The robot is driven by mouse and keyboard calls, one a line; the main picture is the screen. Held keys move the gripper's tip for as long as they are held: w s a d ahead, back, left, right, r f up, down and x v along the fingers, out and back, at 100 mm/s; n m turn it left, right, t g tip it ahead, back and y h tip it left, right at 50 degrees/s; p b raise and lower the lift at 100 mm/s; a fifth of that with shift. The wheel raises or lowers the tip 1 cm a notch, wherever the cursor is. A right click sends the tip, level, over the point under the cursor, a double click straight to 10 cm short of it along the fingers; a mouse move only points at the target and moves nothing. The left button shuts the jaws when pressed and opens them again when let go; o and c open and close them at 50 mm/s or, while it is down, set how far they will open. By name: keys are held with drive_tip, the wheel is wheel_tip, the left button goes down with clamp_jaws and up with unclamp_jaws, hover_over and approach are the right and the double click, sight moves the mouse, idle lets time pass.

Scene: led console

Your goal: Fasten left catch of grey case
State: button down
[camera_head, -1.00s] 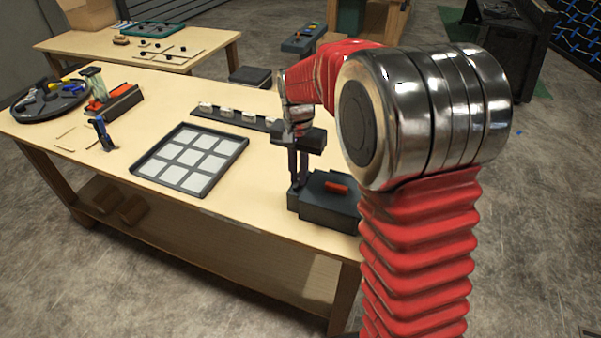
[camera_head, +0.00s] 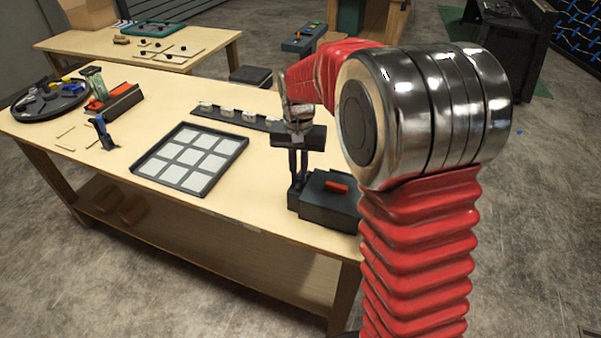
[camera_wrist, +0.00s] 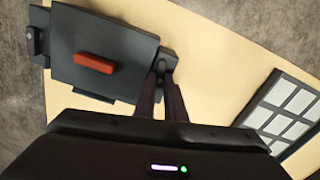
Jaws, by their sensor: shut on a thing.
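The grey case (camera_head: 325,210) sits at the near right corner of the table, lid down, with a red handle (camera_head: 336,187) on top. In the wrist view the case (camera_wrist: 85,35) is at upper left. My gripper (camera_head: 297,180) points down at the case's left side in the head view. Its fingers are shut on the left catch (camera_wrist: 166,60), a small dark piece at the case's edge, largely hidden between the fingertips. Another catch (camera_wrist: 37,42) shows on the opposite side. I cannot tell whether the left catch is fastened.
A dark tray with pale square panels (camera_head: 191,158) lies left of the case. A dark strip with several white pieces (camera_head: 238,116) lies behind. A blue clamp (camera_head: 104,133) and a round tool tray (camera_head: 50,99) are farther left. Bare tabletop lies between the panel tray and case.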

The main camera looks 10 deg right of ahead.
drive_tip(key=n, duration=0.4)
drive_tip(key=shift+n, duration=0.3)
drive_tip(key=n, duration=0.3)
drive_tip(key=shift+n, duration=0.3)
drive_tip(key=n, duration=0.3)
drive_tip(key=shift+n, duration=2.2)
drive_tip(key=c, duration=1.8)
unclamp_jaws()
